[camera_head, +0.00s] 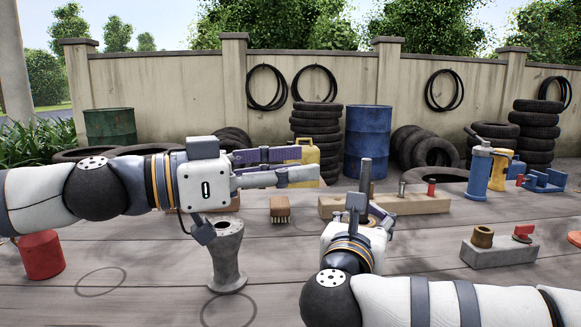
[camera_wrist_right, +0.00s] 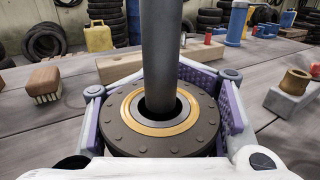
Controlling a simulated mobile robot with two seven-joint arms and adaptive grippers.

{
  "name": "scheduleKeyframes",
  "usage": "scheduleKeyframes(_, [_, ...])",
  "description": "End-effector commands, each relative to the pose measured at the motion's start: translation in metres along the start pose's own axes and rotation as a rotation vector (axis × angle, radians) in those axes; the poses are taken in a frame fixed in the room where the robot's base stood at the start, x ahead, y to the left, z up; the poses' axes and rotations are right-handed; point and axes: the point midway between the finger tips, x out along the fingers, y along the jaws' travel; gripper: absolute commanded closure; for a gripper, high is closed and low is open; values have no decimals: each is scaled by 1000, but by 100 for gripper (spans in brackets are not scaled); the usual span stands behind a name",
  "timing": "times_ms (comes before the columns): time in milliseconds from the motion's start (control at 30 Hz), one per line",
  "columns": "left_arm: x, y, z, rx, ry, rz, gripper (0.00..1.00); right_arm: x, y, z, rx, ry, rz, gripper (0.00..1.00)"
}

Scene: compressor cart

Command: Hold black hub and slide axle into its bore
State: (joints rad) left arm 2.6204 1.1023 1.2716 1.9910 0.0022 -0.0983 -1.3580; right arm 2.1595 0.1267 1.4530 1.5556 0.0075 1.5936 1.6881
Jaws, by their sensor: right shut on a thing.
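The black hub (camera_wrist_right: 118,137) is a round dark disc with bolts around its edge and a brass ring around its bore. My right gripper (camera_wrist_right: 163,118) is shut on it, with purple-padded fingers at its sides. The grey axle (camera_wrist_right: 160,50) stands upright in the bore, with a dark gap around it; its lower end is hidden inside. In the head view the axle (camera_head: 366,150) rises above my right gripper (camera_head: 362,215), and the hub is mostly hidden there. My left gripper (camera_head: 318,165) is open and empty, left of the axle, its fingers pointing right.
A grey waisted stand (camera_head: 228,262) is below my left gripper. A red can (camera_head: 42,256) is at left, a brush (camera_head: 280,208) in the middle. A wooden block (camera_head: 425,205) with pegs lies behind my right gripper. A grey block (camera_head: 500,253) with a brass bushing (camera_head: 483,237) is at right.

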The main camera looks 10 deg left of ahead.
Motion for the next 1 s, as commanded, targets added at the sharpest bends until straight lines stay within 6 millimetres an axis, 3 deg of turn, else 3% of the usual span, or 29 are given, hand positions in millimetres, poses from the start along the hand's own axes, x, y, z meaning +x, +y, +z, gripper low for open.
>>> scheduleKeyframes(433, [-2, 0, 0, -1, 0, 0, 64, 0, 0, 0, 0, 0, 1, 100])
scheduleKeyframes(467, [-2, 0, 0, -1, 0, 0, 64, 0, 0, 0, 0, 0, 1, 57])
scheduleKeyframes(600, [-2, 0, 0, -1, 0, 0, 64, 0, 0, 0, 0, 0, 1, 26])
scheduleKeyframes(900, [-2, 0, 0, -1, 0, 0, 64, 0, 0, 0, 0, 0, 0, 26])
scheduleKeyframes(1000, [-2, 0, 0, -1, 0, 0, 64, -9, 1, 0, 0, 0, 2, 26])
